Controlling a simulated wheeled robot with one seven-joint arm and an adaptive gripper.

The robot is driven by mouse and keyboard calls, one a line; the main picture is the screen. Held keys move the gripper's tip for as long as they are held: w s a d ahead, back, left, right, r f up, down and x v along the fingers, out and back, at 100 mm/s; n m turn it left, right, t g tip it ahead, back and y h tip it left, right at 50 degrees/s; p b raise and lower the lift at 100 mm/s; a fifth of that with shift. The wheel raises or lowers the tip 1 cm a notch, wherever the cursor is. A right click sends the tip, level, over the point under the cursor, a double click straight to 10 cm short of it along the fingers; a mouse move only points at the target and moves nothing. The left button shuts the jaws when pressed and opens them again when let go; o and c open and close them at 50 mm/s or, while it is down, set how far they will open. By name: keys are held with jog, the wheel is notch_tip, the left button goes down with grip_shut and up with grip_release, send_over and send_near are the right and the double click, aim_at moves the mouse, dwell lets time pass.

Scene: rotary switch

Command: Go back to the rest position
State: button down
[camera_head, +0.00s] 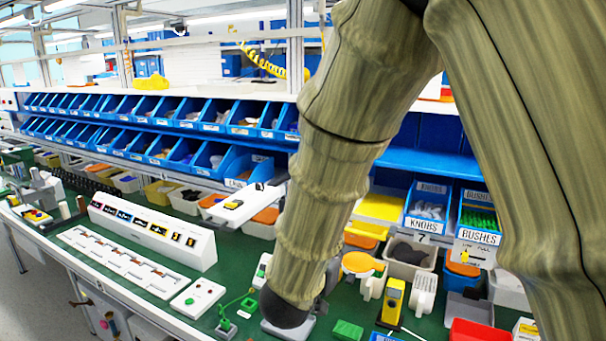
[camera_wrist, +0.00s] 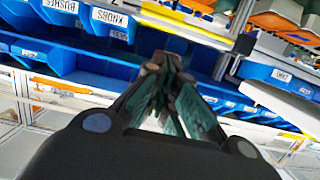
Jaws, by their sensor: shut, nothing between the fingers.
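My gripper (camera_wrist: 175,95) shows in the wrist view with its dark fingers shut and nothing between them. It points at blue bins and shelving and touches none of them that I can see. In the head view my arm fills the right and middle of the picture, and my fingers are hidden behind it. A rotary switch cannot be clearly made out in either view.
The green workbench (camera_head: 238,262) is crowded near my arm. A yellow device (camera_head: 391,301), a red bin (camera_head: 478,331) and a white panel with small screens (camera_head: 150,232) stand on it. Rows of blue bins (camera_head: 215,157) line the back.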

jog(key=s+d+f+n+g+y, duration=0.1)
jog(key=s+d+f+g, duration=0.15)
jog(key=f, duration=0.65)
jog(key=s+d+f+n+g+y, duration=0.1)
jog(key=s+d+f+y, duration=0.15)
jog(key=f, duration=0.75)
jog(key=s+d+f+n+g+y, duration=0.1)
jog(key=s+d+f, duration=0.15)
jog(key=f, duration=0.65)
jog(key=s+d+f+n+g+y, duration=0.1)
jog(key=s+d+f+g, duration=0.1)
jog(key=s+f, duration=0.55)
jog(key=s+d+f+g+y, duration=0.1)
jog(key=s+d+f+g, duration=0.15)
jog(key=s+f, duration=0.45)
jog(key=s+d+f+n+g, duration=0.1)
jog(key=s+d+f+g, duration=0.2)
jog(key=s, duration=0.6)
jog(key=s+d+f+g, duration=0.1)
jog(key=s+f+g, duration=0.1)
jog(key=s+f, duration=0.45)
notch_tip(320, 180, down, 8)
jog(key=s+b, duration=0.1)
jog(key=b, duration=0.9)
jog(key=shift+s+a+f, duration=0.15)
jog(key=shift+a, duration=0.05)
jog(key=shift+a+y, duration=0.1)
jog(key=shift+y, duration=0.15)
